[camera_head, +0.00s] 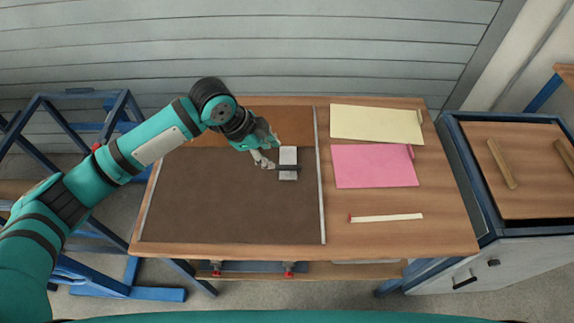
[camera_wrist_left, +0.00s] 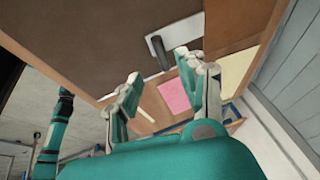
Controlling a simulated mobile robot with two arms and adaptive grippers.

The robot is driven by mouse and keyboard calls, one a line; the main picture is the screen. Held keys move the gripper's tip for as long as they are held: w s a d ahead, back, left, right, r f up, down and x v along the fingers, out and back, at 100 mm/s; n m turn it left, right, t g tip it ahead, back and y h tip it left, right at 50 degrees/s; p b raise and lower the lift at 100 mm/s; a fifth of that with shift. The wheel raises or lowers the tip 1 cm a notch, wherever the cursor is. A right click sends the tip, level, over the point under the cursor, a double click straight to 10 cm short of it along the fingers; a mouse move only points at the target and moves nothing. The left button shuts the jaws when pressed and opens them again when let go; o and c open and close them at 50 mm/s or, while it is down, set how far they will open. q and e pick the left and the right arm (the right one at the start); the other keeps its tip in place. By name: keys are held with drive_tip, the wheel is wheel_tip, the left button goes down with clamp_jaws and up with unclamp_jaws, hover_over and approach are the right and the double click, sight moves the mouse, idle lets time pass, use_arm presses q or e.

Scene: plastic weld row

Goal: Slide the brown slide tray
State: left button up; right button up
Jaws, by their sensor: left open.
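The brown slide tray (camera_head: 230,205) is a wide, flat dark brown panel between two pale rails on the wooden table. It also fills the upper part of the left wrist view (camera_wrist_left: 90,40). Near its back right corner is a light grey plate (camera_head: 288,156) with a dark bar handle (camera_head: 288,168); the handle also shows in the left wrist view (camera_wrist_left: 158,52). My left gripper (camera_head: 270,152) is open, just left of the plate in the head view. In the left wrist view the handle lies ahead of its empty fingers. My right gripper is not in view.
Right of the tray lie a cream sheet (camera_head: 375,124), a pink sheet (camera_head: 374,167) and a pale red-tipped stick (camera_head: 386,217). A cabinet (camera_head: 520,150) with wooden bars on top stands to the right. A slatted wall (camera_head: 330,60) is behind the table.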

sight(285, 166)
use_arm(q)
drive_tip(key=x, duration=0.9)
drive_tip(key=shift+w+d+f+p, duration=0.1)
drive_tip(key=shift+d+f+p, duration=0.15)
drive_tip(key=shift+f+p, duration=0.1)
drive_tip(key=shift+w+d+f, duration=0.1)
drive_tip(key=shift+d+f, duration=0.1)
drive_tip(key=shift+f, duration=0.3)
drive_tip(key=c, duration=0.4)
clamp_jaws()
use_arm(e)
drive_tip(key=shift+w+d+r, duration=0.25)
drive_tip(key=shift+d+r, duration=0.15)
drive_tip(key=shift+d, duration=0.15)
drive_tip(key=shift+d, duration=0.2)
